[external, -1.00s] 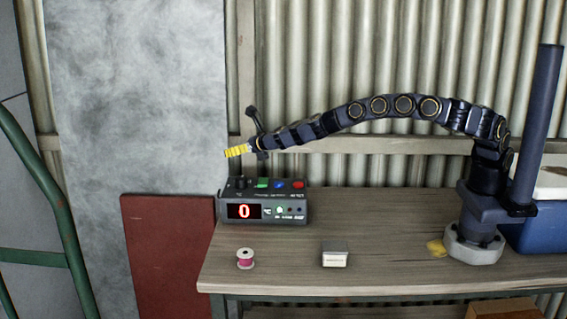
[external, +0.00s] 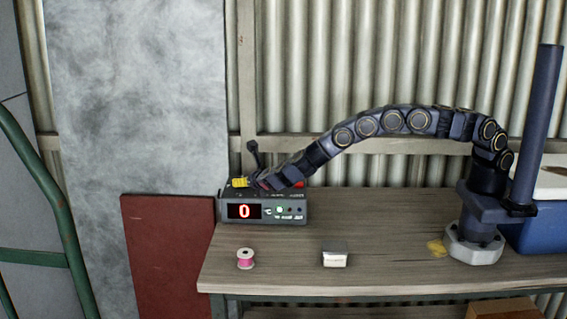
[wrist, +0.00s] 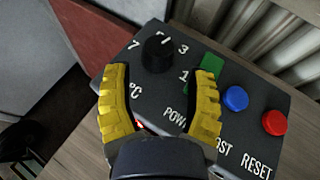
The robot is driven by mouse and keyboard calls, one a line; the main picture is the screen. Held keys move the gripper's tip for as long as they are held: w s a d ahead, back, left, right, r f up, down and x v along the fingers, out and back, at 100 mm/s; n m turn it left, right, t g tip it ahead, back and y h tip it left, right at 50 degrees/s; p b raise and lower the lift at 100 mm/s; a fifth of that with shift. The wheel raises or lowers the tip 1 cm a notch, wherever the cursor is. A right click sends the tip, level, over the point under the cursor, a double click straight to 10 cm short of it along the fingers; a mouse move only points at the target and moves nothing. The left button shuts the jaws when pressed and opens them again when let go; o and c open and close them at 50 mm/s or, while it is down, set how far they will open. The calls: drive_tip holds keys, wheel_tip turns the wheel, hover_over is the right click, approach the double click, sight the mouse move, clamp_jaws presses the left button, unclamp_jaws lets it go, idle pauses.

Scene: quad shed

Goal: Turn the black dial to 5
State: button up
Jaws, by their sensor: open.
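The black dial (wrist: 158,55) stands on the top of the grey control box (external: 290,212), near its left end. In the external view the dial is hidden behind my gripper (external: 240,183). The box's red display (external: 243,211) reads 0. In the wrist view my gripper (wrist: 160,98) is open, its two yellow fingers apart and empty. The dial lies just beyond the fingertips, roughly in line with the gap between them. Numbers 7, 3 and 1 are printed around the dial; the mark behind it is partly covered.
A pink spool (external: 245,259) and a small white-sided box (external: 335,259) stand on the wooden bench (external: 400,225). The bench's middle is clear.

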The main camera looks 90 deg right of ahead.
sight(247, 164)
drive_tip(key=shift+x, duration=2.95)
drive_tip(key=shift+r, duration=0.1)
drive_tip(key=c, duration=0.8)
